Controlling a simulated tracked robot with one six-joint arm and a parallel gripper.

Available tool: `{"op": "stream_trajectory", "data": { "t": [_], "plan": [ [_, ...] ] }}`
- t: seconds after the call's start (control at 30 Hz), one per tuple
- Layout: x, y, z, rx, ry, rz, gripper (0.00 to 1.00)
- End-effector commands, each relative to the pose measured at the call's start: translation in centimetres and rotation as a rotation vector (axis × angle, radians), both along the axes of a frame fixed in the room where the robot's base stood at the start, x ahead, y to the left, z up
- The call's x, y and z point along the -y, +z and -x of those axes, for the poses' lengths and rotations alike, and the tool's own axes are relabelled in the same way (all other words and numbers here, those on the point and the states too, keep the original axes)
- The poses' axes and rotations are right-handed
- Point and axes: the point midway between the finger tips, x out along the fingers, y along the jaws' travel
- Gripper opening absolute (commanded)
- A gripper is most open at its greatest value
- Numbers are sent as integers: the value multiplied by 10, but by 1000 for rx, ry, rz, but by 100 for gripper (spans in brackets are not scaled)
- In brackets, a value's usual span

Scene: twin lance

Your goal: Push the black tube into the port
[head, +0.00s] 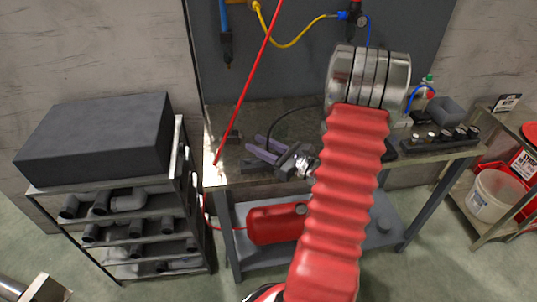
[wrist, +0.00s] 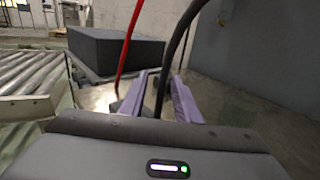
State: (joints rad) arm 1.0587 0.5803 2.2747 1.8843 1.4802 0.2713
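My gripper (head: 250,146) is over the left part of the workbench, its two purple fingers pointing left. The wrist view shows the fingers (wrist: 159,76) spread, with a gap between them. The black tube (head: 287,111) arches from behind my arm down to the fingers. In the wrist view the black tube (wrist: 176,48) comes down from the top and passes between the fingers, with space showing beside it. Its lower end is hidden behind my gripper body.
A red hose (head: 245,96) slants down to the bench (head: 328,114) left of my gripper. A shelf rack (head: 122,216) with pipe pieces and a large dark box (head: 97,136) stands at left. A black fitting bar (head: 440,140) sits on the bench at right.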

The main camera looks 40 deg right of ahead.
Motion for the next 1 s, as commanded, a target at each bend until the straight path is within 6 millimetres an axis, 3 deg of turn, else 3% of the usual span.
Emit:
{"op": "stream_trajectory", "data": {
  "t": [0.67,1.0],
  "plan": [
    [-1,0,-7,0,0,-1,29],
    [-2,0,-7,0,0,-1,5]
  ]
}}
